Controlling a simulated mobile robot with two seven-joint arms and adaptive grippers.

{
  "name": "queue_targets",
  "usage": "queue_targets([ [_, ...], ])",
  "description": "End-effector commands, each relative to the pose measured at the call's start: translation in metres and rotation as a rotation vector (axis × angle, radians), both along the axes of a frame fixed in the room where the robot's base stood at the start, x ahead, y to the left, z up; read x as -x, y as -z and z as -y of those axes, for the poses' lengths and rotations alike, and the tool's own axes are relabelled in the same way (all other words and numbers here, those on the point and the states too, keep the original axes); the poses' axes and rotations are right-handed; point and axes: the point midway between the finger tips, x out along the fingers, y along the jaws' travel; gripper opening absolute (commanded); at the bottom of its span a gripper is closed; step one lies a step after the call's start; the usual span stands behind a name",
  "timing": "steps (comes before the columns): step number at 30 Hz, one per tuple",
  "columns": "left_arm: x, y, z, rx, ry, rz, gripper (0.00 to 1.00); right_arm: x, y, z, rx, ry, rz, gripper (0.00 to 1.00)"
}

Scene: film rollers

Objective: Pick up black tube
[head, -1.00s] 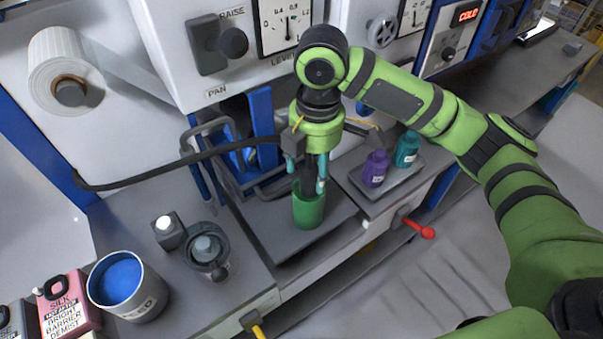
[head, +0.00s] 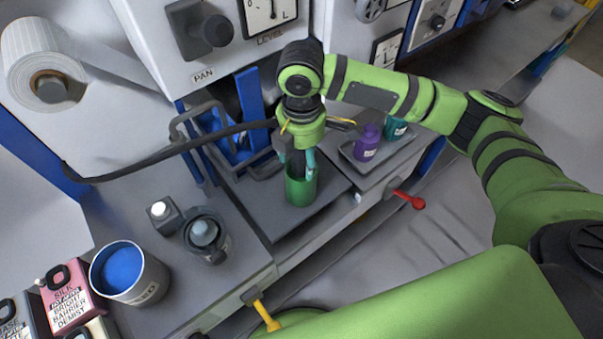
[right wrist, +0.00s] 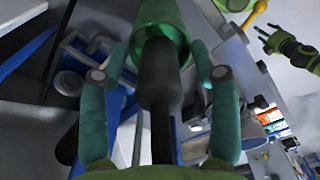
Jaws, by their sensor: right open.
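My right gripper (head: 298,167) points down at a green cup (head: 301,188) in the head view, its fingers at the cup's rim. In the right wrist view my right gripper (right wrist: 160,88) is open, with one teal finger on each side of the black tube (right wrist: 160,85). The tube is between the fingers with a gap on both sides, and its far end reaches into the green cup (right wrist: 160,25). In the head view the tube is mostly hidden by the gripper and cup. A green hand, apparently my left gripper (right wrist: 266,34), shows small at the upper right of the wrist view.
A tray (head: 362,168) with a purple bottle (head: 367,143) and a teal bottle (head: 395,128) stands right of the cup. A red-handled lever (head: 410,199) sticks out below it. A blue-filled can (head: 150,290) and a dark jar (head: 207,240) stand at the left.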

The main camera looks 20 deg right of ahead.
Motion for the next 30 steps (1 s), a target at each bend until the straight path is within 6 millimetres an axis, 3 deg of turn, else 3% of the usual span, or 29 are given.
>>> queue_targets([
  [1, -0.002, 0.000, 0.000, 0.001, 0.000, 0.003, 0.60, 0.000, 0.000, 0.000, 0.000, 0.000, 0.000, 0.63],
  [5, 0.001, 0.000, 0.000, 0.000, 0.000, -0.002, 0.60, 0.000, 0.000, 0.000, 0.000, 0.001, 0.000, 0.11],
  [6, 0.003, 0.001, 0.000, 0.000, 0.000, -0.005, 0.60, 0.000, 0.000, 0.000, 0.000, 0.001, 0.000, 0.07],
  [10, 0.011, 0.001, -0.001, -0.002, 0.000, -0.018, 0.60, 0.000, -0.001, 0.000, 0.000, 0.001, 0.001, 0.07],
  [11, 0.013, 0.001, -0.001, -0.002, 0.000, -0.021, 0.60, 0.000, -0.001, 0.000, 0.000, 0.001, 0.001, 0.02],
  [19, 0.018, 0.004, -0.001, -0.003, -0.001, -0.030, 0.60, -0.001, -0.010, 0.000, -0.001, 0.001, 0.005, 0.02],
  [30, 0.015, 0.018, -0.001, -0.002, -0.002, -0.026, 0.60, -0.001, -0.080, -0.001, -0.002, -0.001, 0.006, 0.02],
])
